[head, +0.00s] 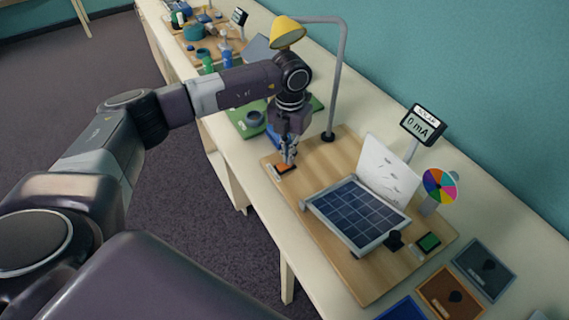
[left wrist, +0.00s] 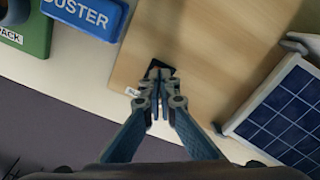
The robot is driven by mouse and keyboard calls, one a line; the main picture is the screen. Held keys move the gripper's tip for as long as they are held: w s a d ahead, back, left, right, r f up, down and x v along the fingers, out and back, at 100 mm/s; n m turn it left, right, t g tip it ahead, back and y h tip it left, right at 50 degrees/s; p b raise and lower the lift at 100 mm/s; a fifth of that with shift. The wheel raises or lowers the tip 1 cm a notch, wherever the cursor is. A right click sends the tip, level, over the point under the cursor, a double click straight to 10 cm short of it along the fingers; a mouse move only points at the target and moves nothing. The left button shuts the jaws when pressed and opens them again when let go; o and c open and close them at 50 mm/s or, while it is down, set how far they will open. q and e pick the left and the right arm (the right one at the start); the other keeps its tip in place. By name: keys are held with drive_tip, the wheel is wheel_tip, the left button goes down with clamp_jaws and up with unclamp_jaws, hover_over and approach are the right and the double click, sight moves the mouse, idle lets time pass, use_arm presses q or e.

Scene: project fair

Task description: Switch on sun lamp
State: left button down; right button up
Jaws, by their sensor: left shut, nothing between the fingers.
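The sun lamp has a yellow shade (head: 287,32) on a grey bent pole (head: 337,85) above the wooden board. A small switch with an orange top and dark base (head: 285,169) lies at the board's near left edge. My left gripper (head: 289,158) points down, shut and empty, with its fingertips at or just above the switch; I cannot tell if they touch. In the left wrist view the shut fingertips (left wrist: 156,76) cover most of the switch, and only its dark base (left wrist: 160,67) shows. My right gripper is not in view.
A solar panel (head: 357,212) stands on the wooden board (head: 330,258), with a white panel and colour wheel (head: 440,185) behind. The meter (head: 423,123) reads 0 mA. A blue duster (left wrist: 85,14) and green board (left wrist: 36,40) lie beside the wooden board.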

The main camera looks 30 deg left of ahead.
use_arm(q)
drive_tip(key=shift+f+b, duration=0.3)
drive_tip(key=shift+f, duration=0.15)
drive_tip(key=shift+s, duration=0.1)
drive_tip(key=shift+r+p, duration=0.6)
drive_tip(key=shift+r, duration=0.15)
drive_tip(key=shift+r+p, duration=1.6)
drive_tip(key=shift+r, duration=1.2)
drive_tip(key=shift+f, duration=0.1)
